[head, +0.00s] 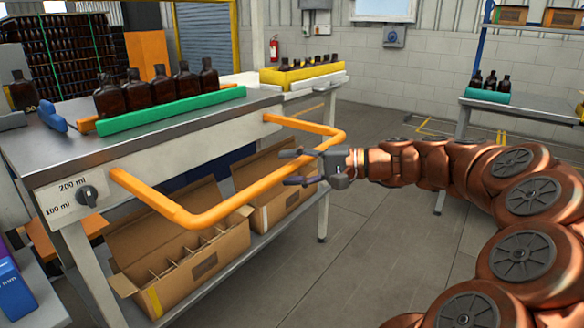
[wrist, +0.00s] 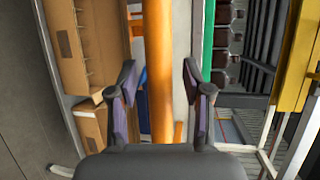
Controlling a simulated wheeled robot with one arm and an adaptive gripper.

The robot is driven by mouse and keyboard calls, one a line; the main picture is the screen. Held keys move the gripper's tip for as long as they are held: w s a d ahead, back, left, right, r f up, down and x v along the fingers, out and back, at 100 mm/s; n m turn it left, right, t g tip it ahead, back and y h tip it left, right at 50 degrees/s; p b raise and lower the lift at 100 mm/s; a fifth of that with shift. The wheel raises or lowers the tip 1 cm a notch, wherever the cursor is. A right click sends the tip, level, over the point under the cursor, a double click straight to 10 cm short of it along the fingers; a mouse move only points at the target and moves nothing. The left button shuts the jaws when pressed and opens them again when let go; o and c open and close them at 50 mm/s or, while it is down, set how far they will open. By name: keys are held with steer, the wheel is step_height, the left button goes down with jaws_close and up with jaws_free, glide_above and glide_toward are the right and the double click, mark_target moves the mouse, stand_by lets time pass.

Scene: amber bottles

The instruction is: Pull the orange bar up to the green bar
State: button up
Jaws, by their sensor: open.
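The orange bar (head: 235,196) is a U-shaped handle that sticks out from the front of the metal bench. The green bar (head: 170,109) lies on the bench top, along the front of a row of amber bottles (head: 160,88). My gripper (head: 287,168) is open at the front run of the orange bar, toward its right end. In the wrist view, the orange bar (wrist: 159,40) runs between the two open fingers (wrist: 159,78), with a gap on each side. The green bar (wrist: 208,45) shows to its right there.
Open cardboard boxes (head: 180,250) stand on the shelf below the orange bar. A knob (head: 88,196) marked 200 ml and 100 ml is on the bench's front left. The floor (head: 400,240) right of the bench is clear.

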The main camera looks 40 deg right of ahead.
steer(key=v, duration=1.1)
steer(key=shift+s+d, duration=0.2)
steer(key=shift+s, duration=0.1)
steer(key=s+a+r+n+g+h+p, duration=0.1)
steer(key=a+n+g+p, duration=0.35)
steer(key=a, duration=0.85)
steer(key=s+a+r+n+g+h+p, duration=0.15)
steer(key=a+g+p, duration=0.5)
steer(key=a, duration=0.65)
steer(key=s+a+n+g+h+p, duration=0.2)
steer(key=s+a+n+h+p, duration=0.15)
steer(key=s+p, duration=0.55)
steer(key=s+d+n+h+p, duration=0.1)
steer(key=s+d+h+p, duration=0.2)
steer(key=s+p, duration=0.3)
steer(key=shift+s+r+g+h+p, duration=0.3)
steer(key=shift+s+r+g+h, duration=0.15)
steer(key=shift+h, duration=0.25)
